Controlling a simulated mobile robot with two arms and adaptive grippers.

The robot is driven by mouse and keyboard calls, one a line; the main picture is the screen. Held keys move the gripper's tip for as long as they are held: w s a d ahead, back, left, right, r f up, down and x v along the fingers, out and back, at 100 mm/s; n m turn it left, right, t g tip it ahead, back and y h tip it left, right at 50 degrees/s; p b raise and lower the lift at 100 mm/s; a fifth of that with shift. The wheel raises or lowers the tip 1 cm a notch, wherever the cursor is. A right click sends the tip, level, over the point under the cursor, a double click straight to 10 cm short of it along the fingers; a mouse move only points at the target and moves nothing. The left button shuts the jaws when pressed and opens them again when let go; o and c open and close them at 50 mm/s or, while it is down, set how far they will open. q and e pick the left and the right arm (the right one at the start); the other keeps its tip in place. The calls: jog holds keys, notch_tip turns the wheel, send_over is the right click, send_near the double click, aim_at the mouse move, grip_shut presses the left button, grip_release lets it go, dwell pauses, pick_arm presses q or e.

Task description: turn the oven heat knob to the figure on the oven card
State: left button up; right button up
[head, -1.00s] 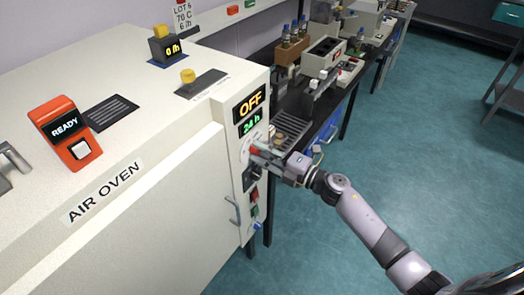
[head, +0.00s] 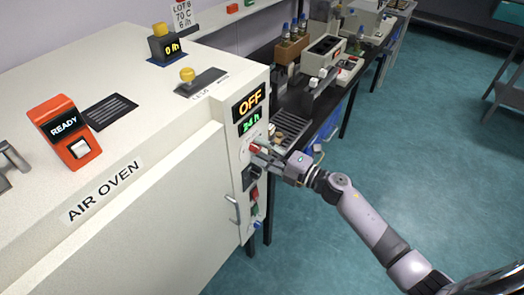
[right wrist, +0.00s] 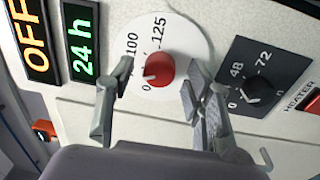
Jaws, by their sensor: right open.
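The red heat knob (right wrist: 159,69) sits on a round white dial (right wrist: 185,35) with figures 0, 100 and 125 visible; others are hidden or unclear. Its pale mark appears to point near 0. My right gripper (right wrist: 153,80) is open, with one finger on each side of the knob; I cannot tell whether they touch it. In the head view the right gripper (head: 262,153) is at the front panel of the air oven (head: 150,225).
A black timer knob (right wrist: 256,88) lies just right of the right finger. The displays read OFF (head: 249,102) and 24 h (head: 250,123). A door handle (head: 233,209) juts out below. A bench with instruments stands behind my right arm.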

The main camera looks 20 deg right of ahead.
jog(key=v, duration=1.1)
jog(key=shift+s+d, duration=0.25)
jog(key=shift+s, duration=0.05)
jog(key=shift+f, duration=0.1)
